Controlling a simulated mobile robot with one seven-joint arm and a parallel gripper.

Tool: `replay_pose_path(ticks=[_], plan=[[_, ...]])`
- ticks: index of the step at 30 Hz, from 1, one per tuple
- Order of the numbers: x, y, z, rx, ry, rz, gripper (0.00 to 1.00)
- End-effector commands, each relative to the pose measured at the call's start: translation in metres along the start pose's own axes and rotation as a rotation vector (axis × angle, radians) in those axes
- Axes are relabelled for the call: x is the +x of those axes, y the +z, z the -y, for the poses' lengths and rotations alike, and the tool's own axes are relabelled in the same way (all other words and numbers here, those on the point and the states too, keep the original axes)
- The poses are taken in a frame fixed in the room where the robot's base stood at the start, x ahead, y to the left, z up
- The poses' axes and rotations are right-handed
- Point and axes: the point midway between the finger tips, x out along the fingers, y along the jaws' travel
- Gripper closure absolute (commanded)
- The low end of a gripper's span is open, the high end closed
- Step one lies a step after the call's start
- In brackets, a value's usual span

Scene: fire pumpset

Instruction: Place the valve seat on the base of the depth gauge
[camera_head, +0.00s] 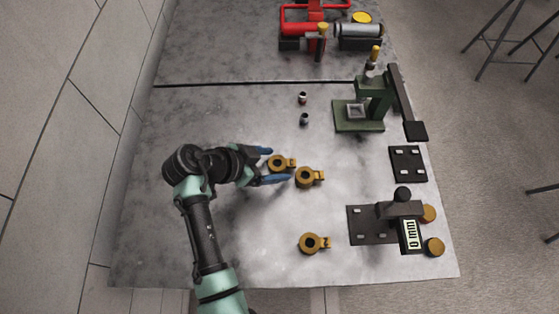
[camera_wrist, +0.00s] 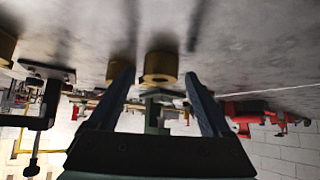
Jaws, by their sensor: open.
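Three brass-coloured rings with a side lug, apparently the valve seats, lie on the table: one at the gripper (camera_head: 271,163), one just right of it (camera_head: 309,177), one nearer the front (camera_head: 313,243). My gripper (camera_head: 279,165) is open, its blue fingers low over the table on either side of the first ring. In the wrist view a ring (camera_wrist: 160,67) shows between the fingertips (camera_wrist: 159,76); contact cannot be told. The depth gauge (camera_head: 405,209) stands at the right with a "0 mm" display, and its dark flat base (camera_head: 361,225) has no ring on it.
A green press (camera_head: 371,105) stands at the back right, with a dark plate (camera_head: 408,164) near the right edge. Two small cylinders (camera_head: 303,98) (camera_head: 304,119) stand behind the rings. Red pump equipment (camera_head: 298,25) is at the far end. The table between rings and gauge is clear.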

Motion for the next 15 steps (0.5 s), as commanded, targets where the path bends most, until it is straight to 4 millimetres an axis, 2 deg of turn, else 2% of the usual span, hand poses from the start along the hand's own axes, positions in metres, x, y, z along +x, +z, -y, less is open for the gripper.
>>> replay_pose_path(ticks=[3,10,11,15], plan=[[0.0112,-0.0002,0.0000,0.001,0.001,0.001,0.17],[0.0134,-0.0001,0.0006,0.001,-0.002,0.000,0.17],[0.0133,-0.0001,0.0006,0.001,-0.002,0.000,0.19],[0.0131,-0.0001,0.0006,0.001,-0.002,0.000,0.44]])
